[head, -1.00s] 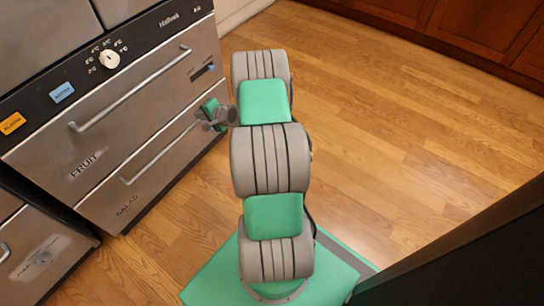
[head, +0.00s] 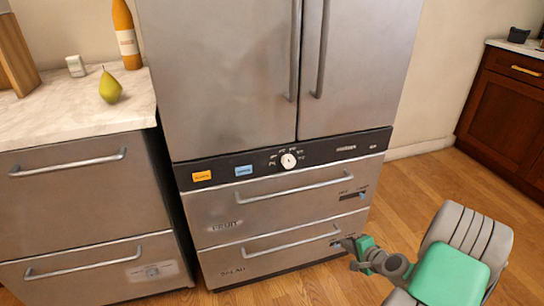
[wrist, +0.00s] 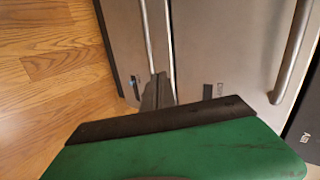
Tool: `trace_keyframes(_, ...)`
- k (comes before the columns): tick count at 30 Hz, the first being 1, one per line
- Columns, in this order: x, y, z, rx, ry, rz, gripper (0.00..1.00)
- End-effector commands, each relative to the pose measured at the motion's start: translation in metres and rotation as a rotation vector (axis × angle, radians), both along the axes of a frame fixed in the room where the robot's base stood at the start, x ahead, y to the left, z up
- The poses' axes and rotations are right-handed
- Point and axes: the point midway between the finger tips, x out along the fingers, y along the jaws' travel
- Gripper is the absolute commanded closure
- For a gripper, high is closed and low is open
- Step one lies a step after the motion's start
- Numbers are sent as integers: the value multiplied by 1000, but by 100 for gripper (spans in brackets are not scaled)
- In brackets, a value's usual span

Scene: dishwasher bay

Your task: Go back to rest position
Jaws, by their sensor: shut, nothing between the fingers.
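My gripper (head: 343,243) is at the lower right in the head view, in front of the right end of the salad drawer of the steel fridge. It is shut and holds nothing. In the wrist view the dark fingers (wrist: 157,92) are together beyond the green gripper body, pointing toward the steel fronts. I cannot tell from these views whether the fingertips touch the drawer front. The fruit drawer (head: 280,207) and the salad drawer (head: 270,256) both look closed.
The two tall fridge doors (head: 225,70) above look closed. A steel drawer unit (head: 75,195) stands to the left under a pale counter (head: 50,125). A pear (head: 109,88) and a bottle (head: 126,38) stand on it. Wooden floor (head: 420,185) is open to the right.

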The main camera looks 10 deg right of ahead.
Motion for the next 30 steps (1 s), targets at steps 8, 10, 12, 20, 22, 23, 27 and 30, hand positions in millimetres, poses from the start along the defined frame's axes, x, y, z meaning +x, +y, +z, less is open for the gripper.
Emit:
trace_keyframes(8, -2, 127, 233, -431, 230, 565, 100)
trace_keyframes(10, -20, 154, 286, -538, 285, 684, 100)
trace_keyframes(12, -41, 178, 340, -639, 331, 789, 100)
trace_keyframes(20, -140, 230, 493, -900, 454, 1051, 100)
trace_keyframes(22, -157, 234, 507, -924, 470, 1083, 100)
trace_keyframes(23, -162, 235, 509, -929, 476, 1090, 100)
trace_keyframes(27, -168, 235, 507, -937, 484, 1102, 100)
trace_keyframes(30, -168, 235, 506, -936, 483, 1100, 100)
